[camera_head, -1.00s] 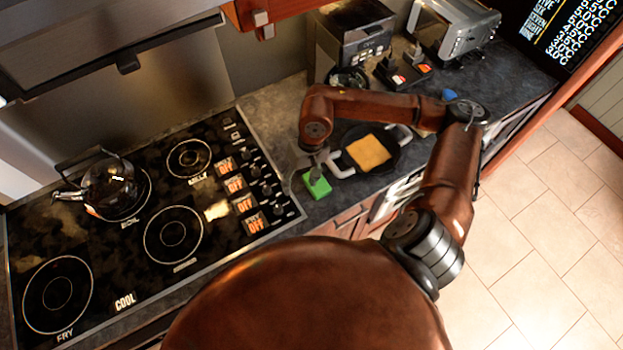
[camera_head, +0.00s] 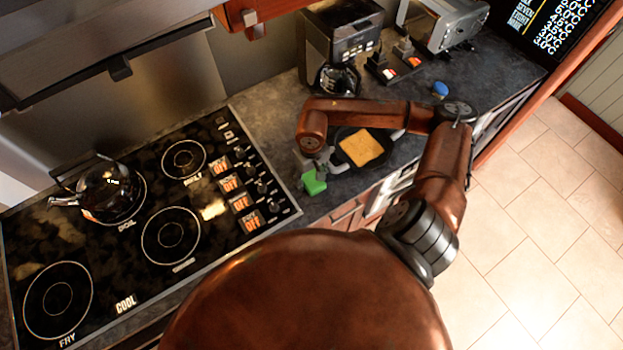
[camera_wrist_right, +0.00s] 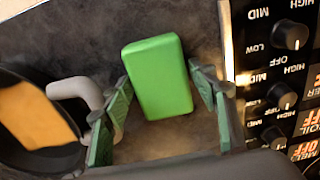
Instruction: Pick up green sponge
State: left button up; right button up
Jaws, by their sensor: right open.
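The green sponge (camera_head: 313,183) lies on the dark counter between the stove and a black pan. In the right wrist view the sponge (camera_wrist_right: 158,76) is a plain green block. My right gripper (camera_head: 314,172) is just above it, reaching down. In the right wrist view the open gripper (camera_wrist_right: 163,98) has its green-padded fingers on either side of the sponge, with a gap on each side. Whether the sponge is at fingertip height is hard to tell. My left gripper is not in view.
The black pan (camera_head: 384,159) with a yellow-orange square (camera_head: 361,147) in it stands close beside the gripper. The stove (camera_head: 140,222) with knobs and a kettle (camera_head: 104,191) is to the left. A coffee machine (camera_head: 340,37) and toaster oven (camera_head: 443,24) stand at the back.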

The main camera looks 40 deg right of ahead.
jog(key=c, duration=0.7)
jog(key=shift+r, duration=0.1)
jog(key=shift+r+b, duration=0.4)
jog(key=shift+r, duration=0.4)
jog(key=s+r, duration=0.1)
jog(key=r, duration=0.1)
jog(key=s+r, duration=0.1)
jog(key=r, duration=0.1)
jog(key=s+r+b, duration=0.1)
jog(key=s+r, duration=0.1)
jog(key=shift+s+d+r, duration=0.1)
jog(key=shift+r, duration=0.05)
jog(key=s+r, duration=0.5)
jog(key=s, duration=0.4)
jog(key=shift+s, duration=0.4)
